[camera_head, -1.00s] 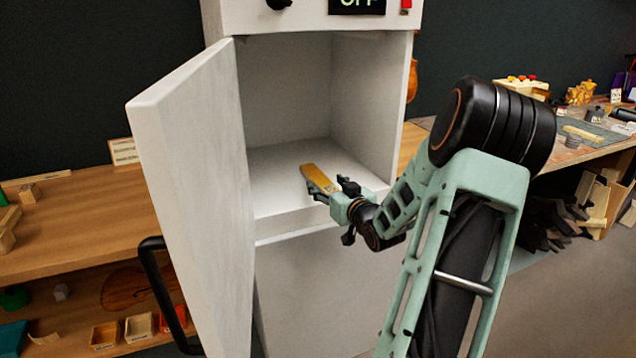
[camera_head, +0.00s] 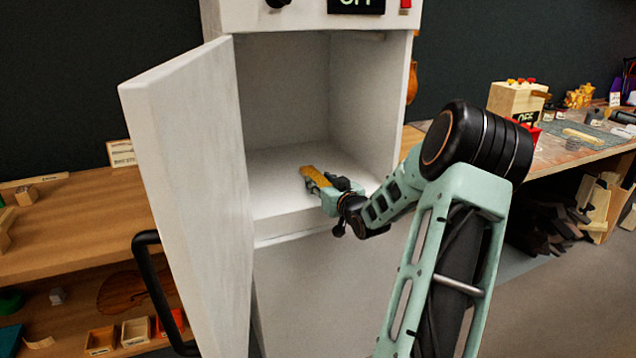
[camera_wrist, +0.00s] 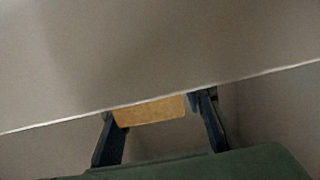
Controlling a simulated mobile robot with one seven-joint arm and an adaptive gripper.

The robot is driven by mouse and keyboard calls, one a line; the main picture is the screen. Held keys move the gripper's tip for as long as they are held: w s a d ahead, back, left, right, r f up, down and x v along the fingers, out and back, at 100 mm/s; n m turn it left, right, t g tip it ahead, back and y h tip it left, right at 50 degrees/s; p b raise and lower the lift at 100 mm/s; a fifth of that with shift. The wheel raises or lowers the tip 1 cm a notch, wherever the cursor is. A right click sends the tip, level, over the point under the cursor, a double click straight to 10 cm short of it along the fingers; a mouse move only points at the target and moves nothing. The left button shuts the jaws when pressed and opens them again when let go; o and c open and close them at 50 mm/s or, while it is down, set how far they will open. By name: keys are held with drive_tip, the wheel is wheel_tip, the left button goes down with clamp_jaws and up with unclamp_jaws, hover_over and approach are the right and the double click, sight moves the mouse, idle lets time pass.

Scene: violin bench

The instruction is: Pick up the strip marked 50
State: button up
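In the wrist view the strip (camera_wrist: 150,111) shows between my two spread fingers (camera_wrist: 154,118). The left finger is very close to or touching it, and a thin gap seems to show by the right finger. The near part of the strip is hidden by my gripper in the head view.
The cabinet door (camera_head: 190,180) stands open on the left, with a black handle (camera_head: 155,290). The cabinet's right wall (camera_head: 372,110) is close to my gripper. A wooden bench (camera_head: 80,220) is at left, another workbench (camera_head: 570,150) at right. The cabinet interior behind the strip is clear.

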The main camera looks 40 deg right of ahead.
drive_tip(key=c, duration=0.7)
drive_tip(key=shift+r, duration=0.1)
